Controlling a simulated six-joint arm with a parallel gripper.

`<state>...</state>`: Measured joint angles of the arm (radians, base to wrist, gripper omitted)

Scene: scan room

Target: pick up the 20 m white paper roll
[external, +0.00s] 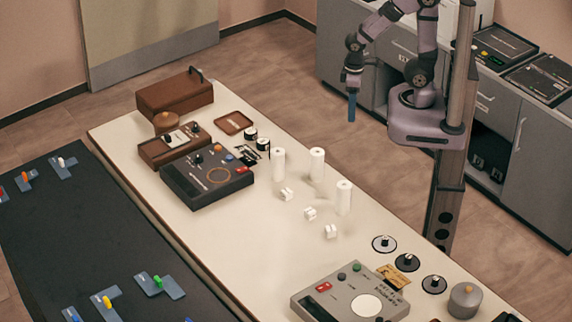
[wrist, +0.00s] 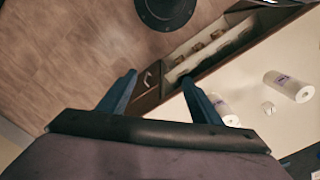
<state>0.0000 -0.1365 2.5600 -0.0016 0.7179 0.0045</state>
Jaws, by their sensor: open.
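Three white paper rolls stand upright on the long pale table: a left one (external: 278,164), a middle one (external: 317,163) and a right one (external: 343,197). A small white block or card stands in front of each, with marks too small to read, so I cannot tell which roll is the 20 m one. My gripper (external: 352,107) is open and empty, raised beyond the table's far edge, apart from the rolls. In the wrist view its blue fingers (wrist: 160,77) are spread. One roll (wrist: 288,86) shows at right there; another (wrist: 224,108) is partly hidden by the right finger.
A dark console (external: 207,180) stands left of the rolls and a grey console (external: 350,295) at the front right. Several round discs (external: 407,262) lie on the right part of the table. The tabletop (external: 250,235) in front of the small white blocks is clear.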

